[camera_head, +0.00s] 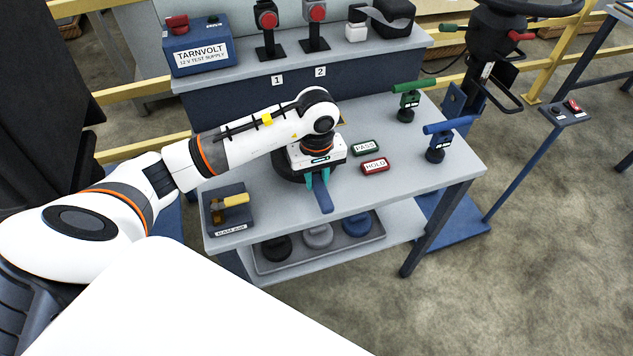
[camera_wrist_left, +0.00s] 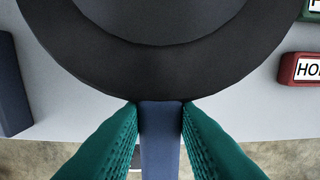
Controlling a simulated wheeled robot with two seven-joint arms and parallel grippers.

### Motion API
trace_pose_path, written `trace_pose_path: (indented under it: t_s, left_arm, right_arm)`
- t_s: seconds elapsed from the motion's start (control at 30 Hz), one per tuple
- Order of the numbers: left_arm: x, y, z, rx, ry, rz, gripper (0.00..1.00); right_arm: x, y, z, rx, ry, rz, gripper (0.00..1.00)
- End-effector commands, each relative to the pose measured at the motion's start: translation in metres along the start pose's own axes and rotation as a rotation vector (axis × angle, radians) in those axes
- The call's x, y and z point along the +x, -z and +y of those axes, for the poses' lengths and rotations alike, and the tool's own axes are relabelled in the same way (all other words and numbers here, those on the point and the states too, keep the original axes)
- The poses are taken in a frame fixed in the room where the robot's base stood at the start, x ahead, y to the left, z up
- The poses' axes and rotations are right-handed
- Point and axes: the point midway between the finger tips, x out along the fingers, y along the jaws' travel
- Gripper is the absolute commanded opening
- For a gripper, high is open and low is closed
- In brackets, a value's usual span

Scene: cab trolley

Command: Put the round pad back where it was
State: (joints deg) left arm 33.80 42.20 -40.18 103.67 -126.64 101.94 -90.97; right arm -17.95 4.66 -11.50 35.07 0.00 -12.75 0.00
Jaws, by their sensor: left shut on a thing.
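My left gripper (camera_head: 317,182) is over the front of the bench, its teal fingers shut on a blue bar (camera_head: 325,200). In the left wrist view the fingers (camera_wrist_left: 160,125) press both sides of the blue bar (camera_wrist_left: 160,150), whose far end meets a black round piece (camera_wrist_left: 160,62) with a grey middle. That black round piece (camera_head: 287,172) is mostly hidden behind my gripper in the head view. On the shelf below, a tray (camera_head: 327,255) holds a black round pad (camera_head: 276,248), a grey one (camera_head: 318,236) and a blue one (camera_head: 357,222). My right gripper is not in view.
Green PASS (camera_head: 365,147) and red HOLD (camera_head: 375,166) blocks lie right of my gripper. A green-handled stand (camera_head: 407,100) and a blue-handled stand (camera_head: 440,145) stand farther right. The bench's front right is clear.

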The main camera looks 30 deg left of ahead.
Motion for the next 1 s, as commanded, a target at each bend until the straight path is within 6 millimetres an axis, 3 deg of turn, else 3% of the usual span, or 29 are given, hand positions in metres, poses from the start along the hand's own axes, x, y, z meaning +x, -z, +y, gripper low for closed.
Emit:
trace_pose_path:
  t_s: [0.2,0.47,0.5,0.63,1.0]
  left_arm:
    - [0.027,0.0,0.0,-0.001,0.0,0.001,0.0]
    - [0.029,-0.001,0.0,0.0,0.001,-0.002,0.0]
    - [0.03,0.0,0.001,0.0,-0.001,0.0,0.27]
    - [0.029,0.0,0.001,0.0,-0.001,0.0,0.47]
    - [0.024,-0.001,0.0,0.0,0.0,-0.002,0.47]
  right_arm:
    - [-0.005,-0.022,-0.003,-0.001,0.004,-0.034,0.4]
    - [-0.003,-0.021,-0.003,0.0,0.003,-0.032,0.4]
    - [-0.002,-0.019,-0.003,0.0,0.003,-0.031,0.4]
    - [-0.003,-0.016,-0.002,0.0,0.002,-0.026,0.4]
    - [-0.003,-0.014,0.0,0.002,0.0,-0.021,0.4]
